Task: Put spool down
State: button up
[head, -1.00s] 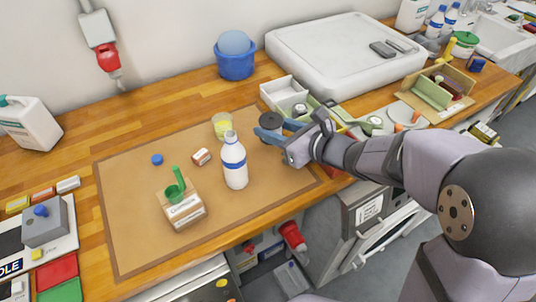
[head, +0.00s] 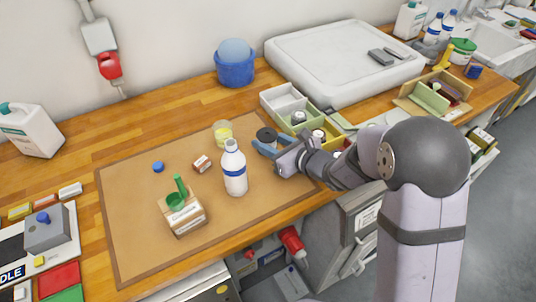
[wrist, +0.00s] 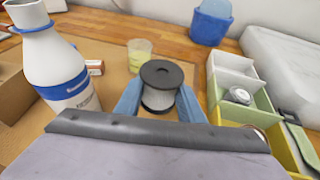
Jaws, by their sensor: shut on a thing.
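The spool (wrist: 161,84) has a black top flange and a pale wound body. It also shows in the head view (head: 266,135), near the right end of the brown mat (head: 130,250). My gripper (head: 262,147) has its blue fingers on either side of the spool and is shut on it. In the wrist view the gripper (wrist: 160,105) holds the spool upright. I cannot tell whether the spool's bottom touches the mat.
A white bottle with a blue band (head: 234,170) stands left of my gripper. A yellowish cup (head: 223,133) and a small box (head: 202,164) are close by. Open bins (head: 285,100) stand just right of the spool. The mat's left part is mostly clear.

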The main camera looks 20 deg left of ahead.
aim_at(270, 164)
jog(key=shift+f+p, duration=0.45)
jog(key=shift+f, duration=2.4)
jog(key=shift+f, duration=0.2)
jog(key=o, duration=1.1)
jog(key=shift+r, duration=0.15)
jog(key=shift+r, duration=0.15)
jog(key=shift+s+d, duration=0.2)
jog(key=shift+d, duration=0.15)
jog(key=b+v, duration=0.2)
jog(key=v, duration=0.9)
jog(key=shift+s, duration=0.1)
